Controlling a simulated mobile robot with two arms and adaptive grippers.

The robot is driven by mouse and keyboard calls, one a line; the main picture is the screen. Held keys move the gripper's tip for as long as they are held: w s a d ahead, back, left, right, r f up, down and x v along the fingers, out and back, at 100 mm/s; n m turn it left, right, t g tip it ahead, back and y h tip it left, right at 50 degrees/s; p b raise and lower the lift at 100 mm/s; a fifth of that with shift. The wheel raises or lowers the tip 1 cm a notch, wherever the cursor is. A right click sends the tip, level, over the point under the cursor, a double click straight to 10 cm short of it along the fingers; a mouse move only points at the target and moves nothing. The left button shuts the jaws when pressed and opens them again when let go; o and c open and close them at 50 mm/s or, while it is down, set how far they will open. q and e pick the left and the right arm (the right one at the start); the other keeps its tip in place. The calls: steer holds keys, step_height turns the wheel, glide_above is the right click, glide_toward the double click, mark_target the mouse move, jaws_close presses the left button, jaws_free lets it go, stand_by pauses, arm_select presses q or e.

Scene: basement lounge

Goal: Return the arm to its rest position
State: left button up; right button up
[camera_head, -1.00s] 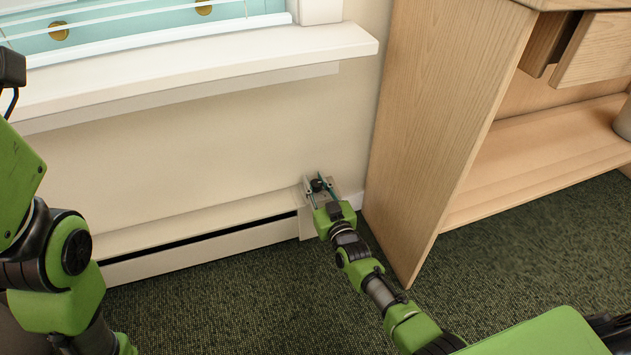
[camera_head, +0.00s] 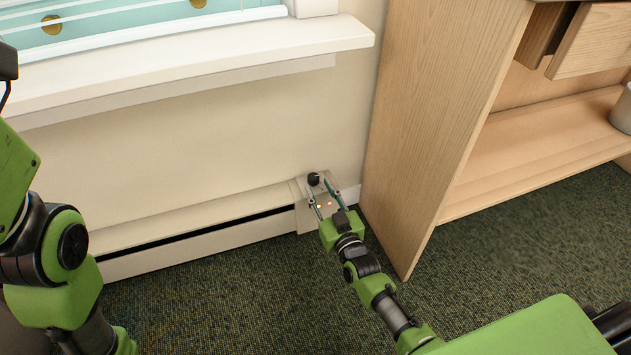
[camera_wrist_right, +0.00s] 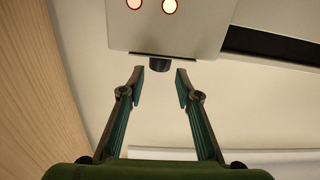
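My right arm reaches down to the heater end box. My right gripper (camera_head: 321,190) is open and empty. In the right wrist view, its two fingertips (camera_wrist_right: 160,77) are spread apart. The black knob (camera_wrist_right: 159,65) lies just beyond the gap between them, apart from both fingers. In the head view the knob (camera_head: 314,179) sits on the end box, and two lit reddish lights (camera_head: 324,205) show on the panel between the fingers. My left arm stands at the left edge; its gripper is not in view.
The long baseboard heater (camera_head: 190,217) runs along the wall to the left. A wooden cabinet (camera_head: 432,120) stands close to the right of my arm, with a drawer (camera_head: 597,40) pulled out. A window sill (camera_head: 200,70) juts out above. Dark green carpet is clear in front.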

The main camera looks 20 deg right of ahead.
steer(key=shift+s, duration=0.85)
